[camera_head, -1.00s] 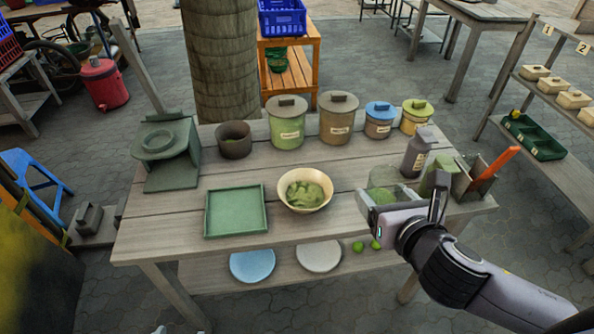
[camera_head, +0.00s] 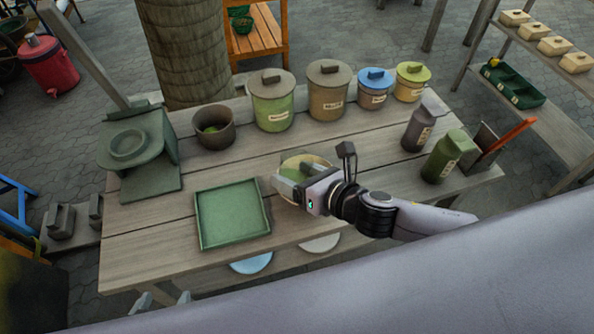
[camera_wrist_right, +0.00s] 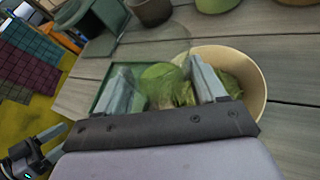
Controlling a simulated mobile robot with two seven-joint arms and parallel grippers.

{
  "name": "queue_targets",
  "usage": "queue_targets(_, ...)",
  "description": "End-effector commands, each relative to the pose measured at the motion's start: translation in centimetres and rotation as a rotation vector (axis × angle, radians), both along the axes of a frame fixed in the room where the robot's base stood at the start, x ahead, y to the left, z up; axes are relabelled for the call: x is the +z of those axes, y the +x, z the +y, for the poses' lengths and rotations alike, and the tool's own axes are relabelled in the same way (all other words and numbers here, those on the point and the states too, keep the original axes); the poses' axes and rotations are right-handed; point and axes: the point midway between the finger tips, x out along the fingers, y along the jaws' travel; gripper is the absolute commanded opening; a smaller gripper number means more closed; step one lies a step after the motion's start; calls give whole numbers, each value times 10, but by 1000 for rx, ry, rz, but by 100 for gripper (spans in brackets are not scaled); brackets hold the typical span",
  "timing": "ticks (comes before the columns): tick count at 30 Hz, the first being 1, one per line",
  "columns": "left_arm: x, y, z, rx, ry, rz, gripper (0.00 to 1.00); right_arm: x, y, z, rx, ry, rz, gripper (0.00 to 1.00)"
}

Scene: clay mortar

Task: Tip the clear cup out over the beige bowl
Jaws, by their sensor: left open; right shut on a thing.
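My right gripper (camera_head: 292,188) is over the beige bowl (camera_head: 303,160) and hides most of it. In the right wrist view the bowl's rim (camera_wrist_right: 262,95) and green contents show beyond the fingers. My right gripper (camera_wrist_right: 165,90) is shut on the clear cup (camera_wrist_right: 140,75), a see-through shape between its fingers. Green matter shows through or in the cup; I cannot tell which, nor how far the cup is tilted. My left gripper (camera_head: 163,300) shows only its tips at the bottom edge, open and apart from the table.
A green square tray (camera_head: 232,240) lies left of the bowl. Behind stand a dark pot (camera_head: 213,140), lidded canisters (camera_head: 272,115) and a grey stand (camera_head: 140,160). A grey bottle (camera_head: 415,135) and green bottle (camera_head: 443,165) stand at right.

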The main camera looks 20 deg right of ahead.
Motion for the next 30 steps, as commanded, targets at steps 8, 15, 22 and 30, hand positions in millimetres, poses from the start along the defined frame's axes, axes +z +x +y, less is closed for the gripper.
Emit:
queue_targets(8, -27, -1, -1, -1, -2, 2, 74, 3, -4, 9, -1, 364, 170, 39)
queue_targets(15, -55, -2, -1, -1, -1, 4, 74, 8, -6, 11, 0, 621, 289, 39)
queue_targets(22, -67, -2, -1, -2, -2, 5, 74, 12, -4, 9, -2, 886, 416, 39)
queue_targets(30, -77, -2, -1, -2, -2, 4, 74, 14, -3, 6, -1, 1109, 520, 39)
